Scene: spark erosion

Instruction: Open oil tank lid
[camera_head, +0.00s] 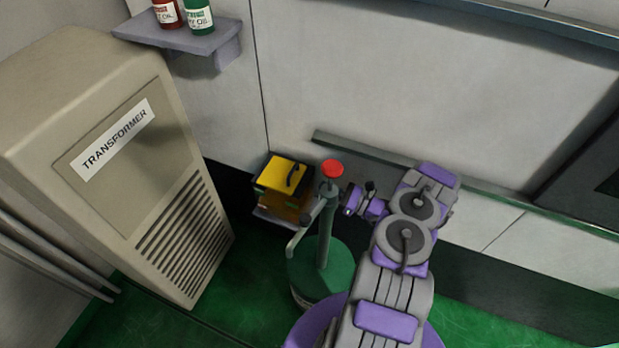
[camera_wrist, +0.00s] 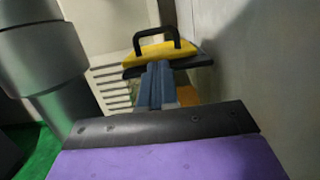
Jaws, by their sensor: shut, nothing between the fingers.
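A small box with a yellow lid (camera_head: 285,171), which I take for the oil tank, stands near the wall, right of the transformer. A black arched handle (camera_head: 293,176) rises from the lid. In the wrist view the yellow lid (camera_wrist: 165,52) and its black handle (camera_wrist: 157,37) are straight ahead. The lid looks shut. My gripper (camera_head: 350,204) is right of the tank, beyond the post. In the wrist view my gripper's fingers (camera_wrist: 157,68) are together and empty, pointing at the lid. They overlap its front edge in view; I cannot tell whether they touch it.
A grey-green post (camera_head: 325,225) with a red cap (camera_head: 332,169) rises from a green drum (camera_head: 318,275) between my arm and the tank. Its side crank sticks out left. The beige transformer (camera_head: 120,165) blocks the left. A shelf (camera_head: 180,43) holds bottles above. The wall is close behind.

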